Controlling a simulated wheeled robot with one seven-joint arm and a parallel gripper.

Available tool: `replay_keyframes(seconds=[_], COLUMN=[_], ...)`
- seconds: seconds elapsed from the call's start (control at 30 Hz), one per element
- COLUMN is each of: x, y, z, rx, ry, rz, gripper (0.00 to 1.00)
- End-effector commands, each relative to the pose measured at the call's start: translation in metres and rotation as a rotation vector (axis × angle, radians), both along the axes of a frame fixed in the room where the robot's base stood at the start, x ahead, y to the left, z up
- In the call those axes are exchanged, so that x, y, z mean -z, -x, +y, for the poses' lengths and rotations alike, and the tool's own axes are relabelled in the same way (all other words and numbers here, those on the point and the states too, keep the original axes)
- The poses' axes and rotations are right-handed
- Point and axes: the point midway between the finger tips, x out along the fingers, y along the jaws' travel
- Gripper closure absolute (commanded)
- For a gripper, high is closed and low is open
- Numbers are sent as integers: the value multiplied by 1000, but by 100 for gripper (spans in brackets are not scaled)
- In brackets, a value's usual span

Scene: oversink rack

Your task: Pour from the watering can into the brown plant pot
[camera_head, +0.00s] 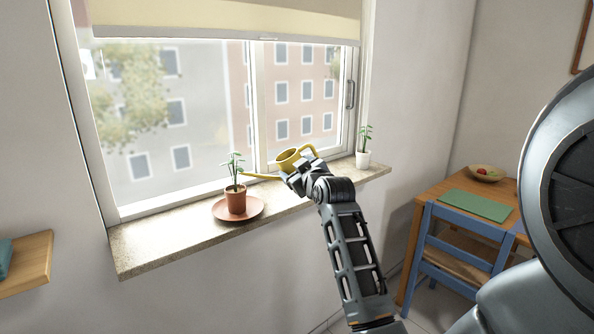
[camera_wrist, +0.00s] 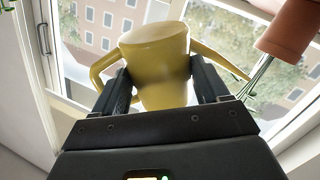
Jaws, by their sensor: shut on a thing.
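The yellow watering can (camera_head: 290,157) is above the window sill. My gripper (camera_head: 291,172) is shut on its body. In the wrist view the can (camera_wrist: 157,62) sits between the two dark fingers of my gripper (camera_wrist: 162,82), handle to the left and spout to the right. In the head view the thin spout points left, its tip beside the plant and a little above the pot's rim. The brown plant pot (camera_head: 236,202) stands upright on a saucer (camera_head: 222,212); part of it shows in the wrist view (camera_wrist: 290,30). I cannot tell whether water is flowing.
A small white pot with a plant (camera_head: 363,158) stands on the sill (camera_head: 150,240) to the right, near the can's handle. The window is behind. A wooden table (camera_head: 430,187) and blue chair (camera_head: 450,250) are at the right. The sill's left end is clear.

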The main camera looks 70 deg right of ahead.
Motion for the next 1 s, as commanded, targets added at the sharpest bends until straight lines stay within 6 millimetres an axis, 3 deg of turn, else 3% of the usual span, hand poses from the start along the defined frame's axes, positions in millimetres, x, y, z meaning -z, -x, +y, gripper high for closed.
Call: replay_keyframes(seconds=[1.0], x=[-9], y=[-1], z=[0], rx=[0], ry=[25], rz=[45], gripper=[68])
